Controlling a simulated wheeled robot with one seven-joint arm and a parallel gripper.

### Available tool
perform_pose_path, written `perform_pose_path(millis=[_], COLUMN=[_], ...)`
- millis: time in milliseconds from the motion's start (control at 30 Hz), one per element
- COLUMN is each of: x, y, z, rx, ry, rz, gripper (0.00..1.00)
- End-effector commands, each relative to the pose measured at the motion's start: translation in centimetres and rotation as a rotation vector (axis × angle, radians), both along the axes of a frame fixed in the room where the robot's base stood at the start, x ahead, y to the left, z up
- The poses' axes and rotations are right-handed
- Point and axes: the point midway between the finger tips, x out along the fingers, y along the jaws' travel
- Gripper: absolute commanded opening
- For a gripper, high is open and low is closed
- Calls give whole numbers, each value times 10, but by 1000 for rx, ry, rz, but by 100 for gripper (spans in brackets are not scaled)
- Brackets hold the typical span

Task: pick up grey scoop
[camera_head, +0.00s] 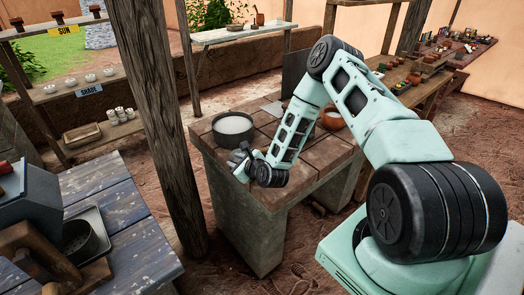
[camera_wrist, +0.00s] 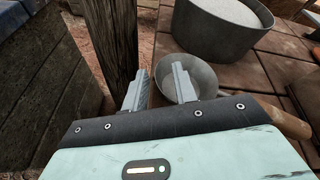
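The grey scoop (camera_wrist: 205,82) lies on the brick-topped table in the wrist view. Its round grey bowl is in front of the fingers, and a wooden handle (camera_wrist: 286,121) runs off to the lower right, partly hidden by my gripper's body. My gripper (camera_wrist: 160,70) is open, with a clear gap between its two fingers. The right finger overlaps the bowl and the left finger is just outside its left rim. I cannot tell whether either finger touches it. In the head view my gripper (camera_head: 240,158) is at the table's near left corner, and the scoop is not clearly visible there.
A wide dark pot (camera_head: 233,130) with pale contents stands close behind the scoop; it also shows in the wrist view (camera_wrist: 215,35). A wooden post (camera_head: 160,125) rises left of the table. A blue-grey plank table (camera_head: 120,205) stands at the lower left. An orange-brown bowl (camera_head: 333,119) is farther right.

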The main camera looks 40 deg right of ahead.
Motion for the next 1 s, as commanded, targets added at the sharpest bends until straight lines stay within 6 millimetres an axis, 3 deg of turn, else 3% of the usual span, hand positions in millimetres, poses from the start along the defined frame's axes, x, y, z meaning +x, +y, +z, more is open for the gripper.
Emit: perform_pose_path(millis=[267,400,833,1000], x=[4,4,3,4], y=[0,0,0,-1], z=[-2,-2,-1,9], rx=[1,1,1,-1], ry=[2,1,1,-1], rz=[-1,-1,-1,-2], gripper=[28,0,0,0])
